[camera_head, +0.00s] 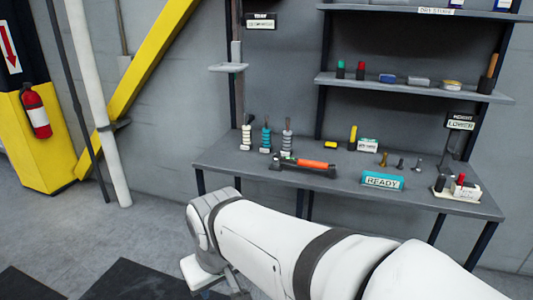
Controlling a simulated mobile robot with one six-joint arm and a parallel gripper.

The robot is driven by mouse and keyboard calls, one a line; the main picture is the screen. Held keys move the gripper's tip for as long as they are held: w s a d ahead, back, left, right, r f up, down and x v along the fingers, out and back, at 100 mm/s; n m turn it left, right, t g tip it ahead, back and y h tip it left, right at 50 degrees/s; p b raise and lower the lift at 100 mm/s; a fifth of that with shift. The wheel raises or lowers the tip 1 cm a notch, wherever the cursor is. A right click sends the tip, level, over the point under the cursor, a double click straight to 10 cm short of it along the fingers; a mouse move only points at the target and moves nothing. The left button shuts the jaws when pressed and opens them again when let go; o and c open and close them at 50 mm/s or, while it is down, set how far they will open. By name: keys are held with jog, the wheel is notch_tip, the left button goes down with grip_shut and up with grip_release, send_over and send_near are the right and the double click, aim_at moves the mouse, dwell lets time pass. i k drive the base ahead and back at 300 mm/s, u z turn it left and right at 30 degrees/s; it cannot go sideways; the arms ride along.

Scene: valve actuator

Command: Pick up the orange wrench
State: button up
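My white arm crosses the foreground below the bench, apart from the wrench. Its visible far end bends down toward the bottom edge. I cannot make out my gripper's fingers in this view.
Coiled posts (266,139) stand behind the wrench on the left. A teal READY block (382,180) lies to its right, with several small fittings behind it. A white tray (457,191) sits at the right end. A shelf (415,88) overhangs the bench's back right.

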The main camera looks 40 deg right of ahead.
aim_at(276, 162)
jog(key=z, duration=1.3)
jog(key=k, duration=0.55)
jog(key=u, duration=0.65)
jog(key=i, duration=1.3)
jog(key=z, duration=0.5)
jog(key=i, duration=0.65)
jog(key=z, duration=0.65)
